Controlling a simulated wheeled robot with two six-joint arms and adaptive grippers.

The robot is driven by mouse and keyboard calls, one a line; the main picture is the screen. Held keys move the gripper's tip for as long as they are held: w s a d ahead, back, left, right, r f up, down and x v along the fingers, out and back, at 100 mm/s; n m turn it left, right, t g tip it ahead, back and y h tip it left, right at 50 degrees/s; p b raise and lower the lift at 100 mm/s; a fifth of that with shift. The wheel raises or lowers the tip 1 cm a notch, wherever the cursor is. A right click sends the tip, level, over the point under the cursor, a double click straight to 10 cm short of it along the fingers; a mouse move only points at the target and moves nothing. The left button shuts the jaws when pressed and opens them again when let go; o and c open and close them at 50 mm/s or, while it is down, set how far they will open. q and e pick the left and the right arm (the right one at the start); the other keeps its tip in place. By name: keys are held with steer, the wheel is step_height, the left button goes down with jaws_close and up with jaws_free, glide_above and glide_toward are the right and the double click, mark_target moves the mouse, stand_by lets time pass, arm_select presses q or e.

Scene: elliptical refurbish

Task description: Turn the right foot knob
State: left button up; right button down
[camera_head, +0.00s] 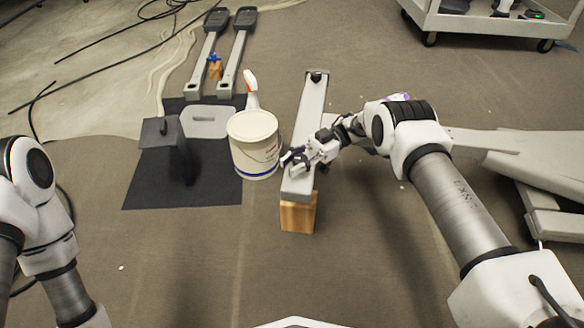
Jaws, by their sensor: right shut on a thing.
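A long light-grey bar (311,105) lies pointing away from me, with a black cap at its far end. A wooden block (298,215) stands under its near end. My right gripper (297,160) reaches in from the right across the bar's near end. Its fingers are shut on the foot knob there, which they hide almost entirely; its turn cannot be read. My left arm shows at the left edge, but its gripper is out of view.
A white bucket (253,145) stands close left of the bar, with a spray bottle (251,91) behind it. A black mat (150,193) holds a dark upright part. Two grey pedal arms (232,58) lie farther back. A white cart (480,26) stands back right. The front-left floor is clear.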

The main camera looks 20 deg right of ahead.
arm_select(q)
steer(key=shift+w+f+b, duration=0.2)
steer(key=shift+f+b, duration=0.2)
steer(key=shift+f, duration=0.2)
arm_select(e)
steer(key=c, duration=1.9)
jaws_free()
steer(key=shift+d+n+g, duration=0.2)
steer(key=shift+n+g, duration=0.1)
steer(key=shift+g, duration=0.2)
arm_select(q)
steer(key=shift+d, duration=0.1)
arm_select(e)
steer(key=o, duration=0.9)
